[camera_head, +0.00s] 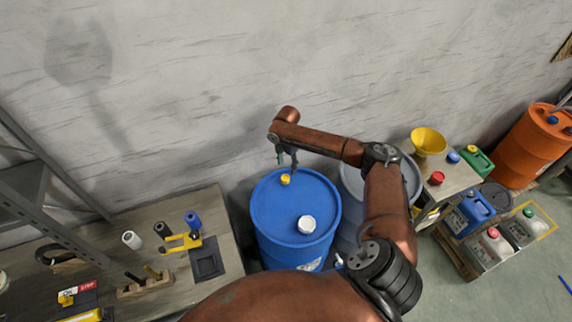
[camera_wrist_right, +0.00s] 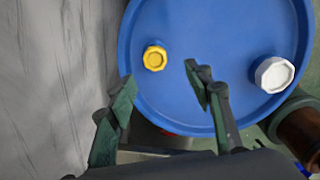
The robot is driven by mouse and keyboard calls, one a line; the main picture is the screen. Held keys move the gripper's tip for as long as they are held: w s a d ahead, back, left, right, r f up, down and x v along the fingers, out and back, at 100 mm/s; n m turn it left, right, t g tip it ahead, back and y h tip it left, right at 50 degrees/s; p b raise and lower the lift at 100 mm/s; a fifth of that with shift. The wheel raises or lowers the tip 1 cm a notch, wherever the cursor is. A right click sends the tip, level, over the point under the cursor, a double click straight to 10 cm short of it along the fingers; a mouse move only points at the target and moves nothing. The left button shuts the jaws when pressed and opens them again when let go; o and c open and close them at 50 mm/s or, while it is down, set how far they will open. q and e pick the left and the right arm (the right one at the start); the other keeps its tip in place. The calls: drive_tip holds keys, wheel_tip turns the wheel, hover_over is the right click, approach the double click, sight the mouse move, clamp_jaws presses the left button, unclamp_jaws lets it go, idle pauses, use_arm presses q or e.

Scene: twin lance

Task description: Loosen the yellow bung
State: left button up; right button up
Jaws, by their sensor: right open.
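The yellow bung (camera_head: 285,179) sits in the top of the blue drum (camera_head: 275,212), near the drum's wall-side edge. It also shows in the right wrist view (camera_wrist_right: 155,58), left of the white bung (camera_wrist_right: 274,74). The white bung (camera_head: 307,224) is on the same drum lid. My right gripper (camera_head: 286,162) is open and empty, above the wall-side rim of the drum and a little apart from the yellow bung. In the right wrist view its two fingers (camera_wrist_right: 163,88) stand apart, with the yellow bung above the gap between them. My left gripper is not in view.
A grey drum (camera_head: 410,178) stands right of the blue one, partly behind my right arm. A workbench (camera_head: 215,210) with tools and rolls is at left. A yellow funnel (camera_head: 428,141), jugs and an orange drum (camera_head: 530,145) stand at right. The wall is close behind.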

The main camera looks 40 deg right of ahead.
drive_tip(key=b, duration=0.3)
hover_over(285, 177)
drive_tip(key=f, duration=0.4)
drive_tip(key=shift+w+f, duration=0.2)
drive_tip(key=shift+f, duration=0.2)
drive_tip(key=shift+s+f+b, duration=0.45)
drive_tip(key=shift+f+b, duration=0.35)
drive_tip(key=shift+b, duration=0.05)
drive_tip(key=f, duration=0.3)
drive_tip(key=shift+w+b, duration=0.2)
drive_tip(key=shift+b, duration=0.15)
drive_tip(key=shift+f, duration=0.2)
drive_tip(key=shift+s, duration=0.1)
drive_tip(key=shift+c, duration=0.4)
